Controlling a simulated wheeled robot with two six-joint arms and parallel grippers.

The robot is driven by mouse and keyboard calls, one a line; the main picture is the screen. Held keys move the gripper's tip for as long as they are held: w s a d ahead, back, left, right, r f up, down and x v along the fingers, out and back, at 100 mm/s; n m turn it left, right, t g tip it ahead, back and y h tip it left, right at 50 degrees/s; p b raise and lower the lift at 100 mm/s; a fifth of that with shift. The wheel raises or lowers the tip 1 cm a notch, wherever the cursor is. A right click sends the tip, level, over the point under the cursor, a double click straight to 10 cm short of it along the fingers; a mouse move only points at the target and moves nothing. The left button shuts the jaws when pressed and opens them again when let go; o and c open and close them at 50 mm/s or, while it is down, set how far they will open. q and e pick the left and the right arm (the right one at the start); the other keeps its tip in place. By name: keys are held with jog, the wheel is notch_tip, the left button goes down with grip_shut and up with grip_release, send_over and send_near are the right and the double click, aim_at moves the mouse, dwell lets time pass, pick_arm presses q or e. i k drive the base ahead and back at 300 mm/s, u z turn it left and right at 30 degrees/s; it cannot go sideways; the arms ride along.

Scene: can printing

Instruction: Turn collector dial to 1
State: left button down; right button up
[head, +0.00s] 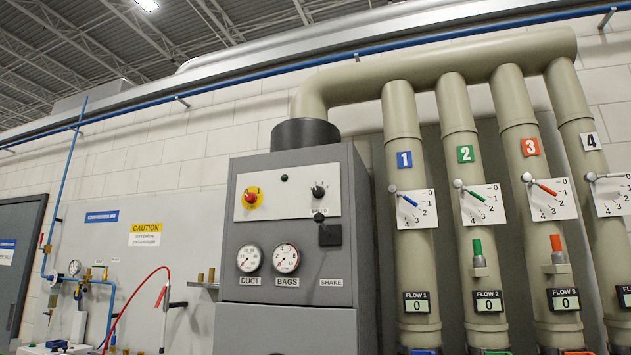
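The grey collector cabinet (288,255) stands at the middle of the head view, against the wall. A small black dial (318,191) sits at the right of its white upper panel (284,205), with tiny marks around it. Which mark the dial points to is too small to tell. A red button on a yellow base (250,197) is at the panel's left, and a small dark lamp (284,178) is near the top. Neither of my grippers is in view, and nothing touches the dial.
A black shake handle (328,234) sticks out below the dial. Duct (249,258) and bags (286,258) gauges are at the left. Several beige pipes (404,140) with coloured levers stand right. A red hose (130,306) hangs left. The cabinet front looks unobstructed.

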aim_at(318, 192)
jog(key=u, duration=1.45)
jog(key=i, duration=1.2)
jog(key=z, duration=0.35)
